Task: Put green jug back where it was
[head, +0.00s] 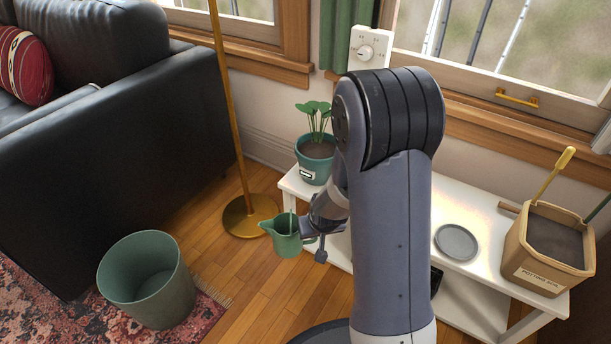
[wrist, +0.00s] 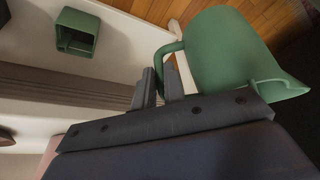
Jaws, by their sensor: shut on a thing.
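The green jug (head: 285,242) is held in the air just off the left end of the white bench, above the wooden floor. It looks roughly upright in the head view. My gripper (head: 314,229) is at its right side, partly hidden behind my arm. In the wrist view the jug (wrist: 228,50) fills the upper right, and my gripper (wrist: 164,84) is shut on its handle. The white bench (head: 482,272) stands under the window, its middle hidden by my arm. A round grey saucer (head: 457,245) on it is empty.
A potted plant (head: 315,161) stands at the bench's left end, and a potting soil box (head: 546,255) at its right. A green bin (head: 146,283), brass lamp base (head: 250,215) and black sofa (head: 110,150) are left. A green square container (wrist: 77,33) shows in the wrist view.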

